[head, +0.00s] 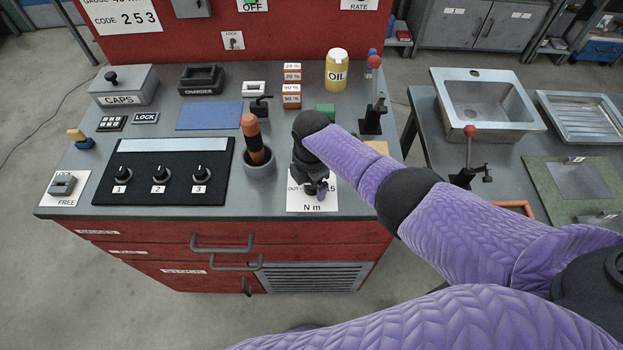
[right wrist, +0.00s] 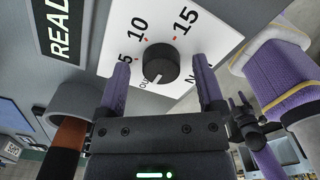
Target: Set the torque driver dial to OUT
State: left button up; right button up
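The torque dial is a round black knob (right wrist: 160,64) on a white plate (right wrist: 217,48) marked OUT, 5, 10, 15 and N m. A pale mark on the knob faces the lower left, toward the OUT lettering. In the head view the plate (head: 311,208) lies at the bench's front, partly hidden by my right gripper (head: 318,188). The right gripper is open in the right wrist view (right wrist: 162,70), one finger on each side of the knob, with gaps showing. The orange-handled driver (head: 252,135) stands in a grey cup (head: 260,170) just left of it. My left gripper is not in view.
A black panel (head: 137,181) with three knobs lies further left. Behind the gripper are stacked percent blocks (head: 291,88), a yellow OIL bottle (head: 336,70) and a red-topped lever (head: 373,100). A sink (head: 487,120) stands on another bench at right.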

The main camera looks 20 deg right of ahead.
notch_tip(320, 180, up, 9)
jog(key=p, duration=0.4)
jog(key=shift+r, duration=0.45)
